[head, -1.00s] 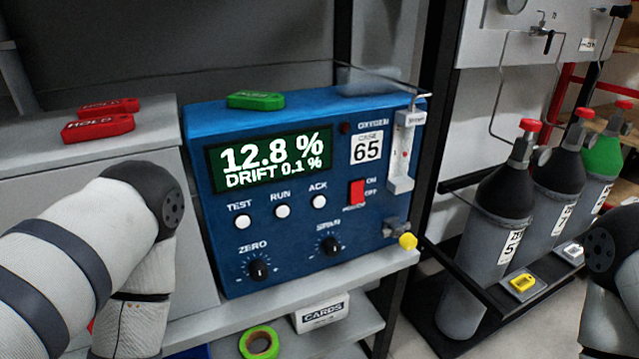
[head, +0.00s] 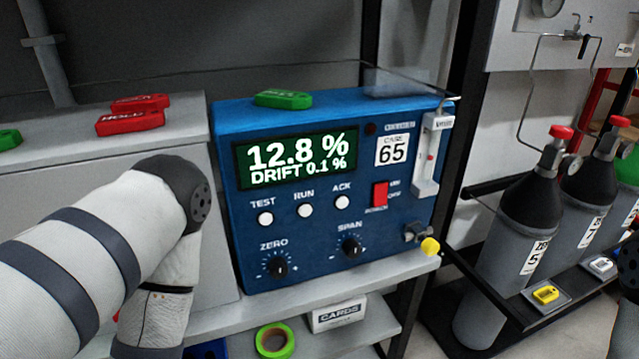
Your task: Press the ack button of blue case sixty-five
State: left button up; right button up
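The blue case sixty-five (head: 330,215) stands on a grey shelf. Its screen (head: 296,158) reads 12.8 % and DRIFT 0.1 %. The white ack button (head: 342,202) is the rightmost of three round buttons below the screen, beside the run button (head: 305,210) and the test button (head: 265,218). A red rocker switch (head: 379,194) sits to the right of the ack button. My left arm is in front of the case's left side, bent downward. Its gripper is out of the picture. Only a sliver of my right arm shows at the right edge, and its gripper is not in view.
A green tag (head: 283,99) lies on the case. Red tags (head: 130,122) lie on the grey box to the left. A yellow knob (head: 430,246) juts out at the case's lower right. Gas cylinders (head: 515,235) stand to the right. A green tape roll (head: 275,341) lies on the shelf below.

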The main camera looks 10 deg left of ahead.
dwell(0.7)
pick_arm(q)
grip_shut()
dwell(1.3)
